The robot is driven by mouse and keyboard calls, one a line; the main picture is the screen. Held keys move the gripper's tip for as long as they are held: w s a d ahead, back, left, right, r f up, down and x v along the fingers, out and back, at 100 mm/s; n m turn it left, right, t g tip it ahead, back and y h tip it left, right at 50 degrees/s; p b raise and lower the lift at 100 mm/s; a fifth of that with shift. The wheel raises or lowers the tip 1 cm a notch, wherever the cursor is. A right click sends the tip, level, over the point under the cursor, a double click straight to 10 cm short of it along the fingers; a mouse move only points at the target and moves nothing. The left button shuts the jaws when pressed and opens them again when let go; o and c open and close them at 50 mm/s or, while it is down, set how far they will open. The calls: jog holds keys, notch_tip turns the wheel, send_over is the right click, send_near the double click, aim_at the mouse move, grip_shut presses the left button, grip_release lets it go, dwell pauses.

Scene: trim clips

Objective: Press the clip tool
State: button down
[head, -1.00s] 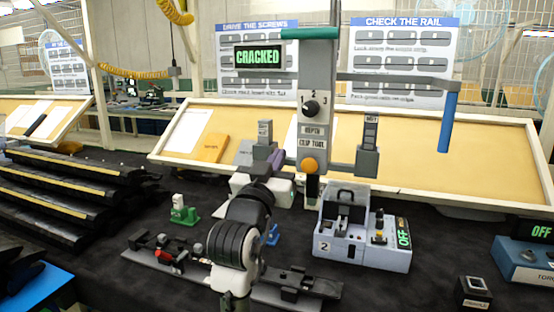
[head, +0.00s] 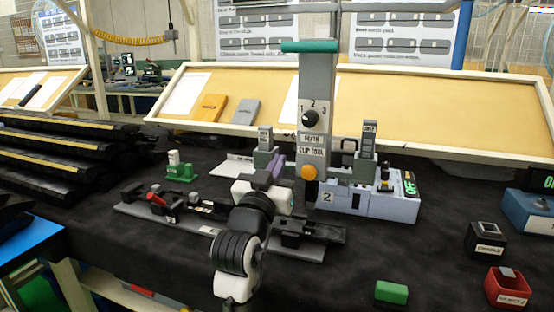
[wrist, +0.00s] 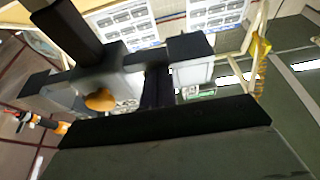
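The clip tool (head: 313,95) is a grey upright with a teal handle (head: 309,47), a dial numbered 1 to 3, a CLIP TOOL label and an orange knob (head: 309,172). The knob also shows in the wrist view (wrist: 100,99). Its foot is near the dark clip rail (head: 170,222); whether they touch is unclear. My gripper (head: 272,176) is at the tool's lower left, above the rail, partly hidden behind my wrist. Dark parts fill the wrist view, and its finger opening cannot be made out.
A pale-blue box (head: 385,203) marked 2, with a green OFF display, stands right of the tool. A green stand (head: 180,172) is behind the rail. A green block (head: 391,292), black box (head: 486,240) and red bin (head: 507,287) lie right. Black stepped racks (head: 50,155) are left.

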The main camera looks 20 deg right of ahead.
jog(key=shift+f+b, duration=1.2)
jog(key=shift+f, duration=1.2)
notch_tip(320, 180, up, 5)
jog(key=p, duration=0.4)
jog(key=b+v, duration=0.2)
jog(key=v, duration=0.8)
jog(key=shift+f+b, duration=0.35)
jog(key=shift+b, duration=0.05)
